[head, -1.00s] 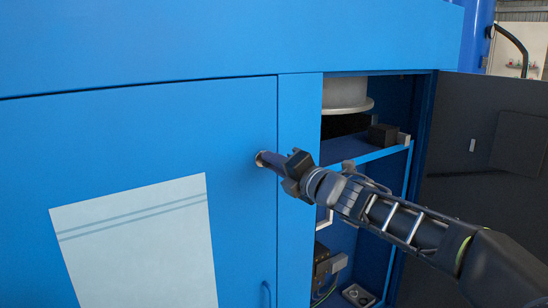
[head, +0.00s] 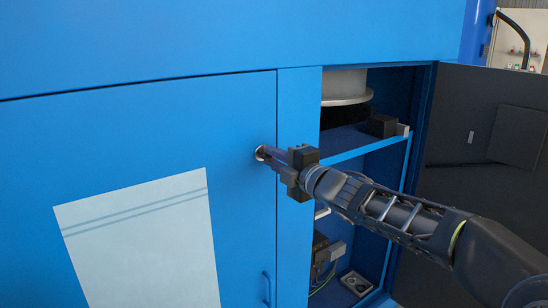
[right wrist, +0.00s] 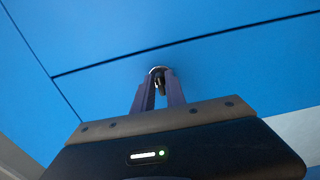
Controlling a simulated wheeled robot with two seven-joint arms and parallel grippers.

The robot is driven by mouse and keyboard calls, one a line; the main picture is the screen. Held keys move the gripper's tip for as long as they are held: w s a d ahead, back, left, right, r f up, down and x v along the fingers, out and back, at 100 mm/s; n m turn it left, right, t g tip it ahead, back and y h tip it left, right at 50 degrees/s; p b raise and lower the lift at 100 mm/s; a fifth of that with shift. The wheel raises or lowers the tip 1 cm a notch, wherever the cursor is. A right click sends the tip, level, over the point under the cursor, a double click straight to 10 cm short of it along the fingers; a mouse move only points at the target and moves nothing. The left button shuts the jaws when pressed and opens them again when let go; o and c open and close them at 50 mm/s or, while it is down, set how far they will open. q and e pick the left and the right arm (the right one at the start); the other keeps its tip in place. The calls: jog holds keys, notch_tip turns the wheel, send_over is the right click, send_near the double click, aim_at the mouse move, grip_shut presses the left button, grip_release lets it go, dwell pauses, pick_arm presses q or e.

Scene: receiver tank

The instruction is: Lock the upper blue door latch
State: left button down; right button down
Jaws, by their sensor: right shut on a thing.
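The upper blue door latch (head: 260,153) is a small round metal fitting near the right edge of the closed blue door (head: 140,140). My right gripper (head: 269,155) reaches it from the right, with its fingers pointing at the door. In the right wrist view the latch (right wrist: 157,71) shows as a metal ring with a dark piece in its middle. The two purple-grey fingers (right wrist: 160,90) are shut on that dark piece from both sides. The fingers hide part of the latch, and its turn angle is hard to tell. My left gripper is not in view.
A blue post (head: 298,110) stands right of the closed door. Beyond it is an open compartment with a shelf (head: 355,150) and a dark door (head: 485,170) swung open at right.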

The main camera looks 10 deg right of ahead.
jog(key=c, duration=1.5)
grip_release()
jog(key=shift+c, duration=0.2)
jog(key=v, duration=0.8)
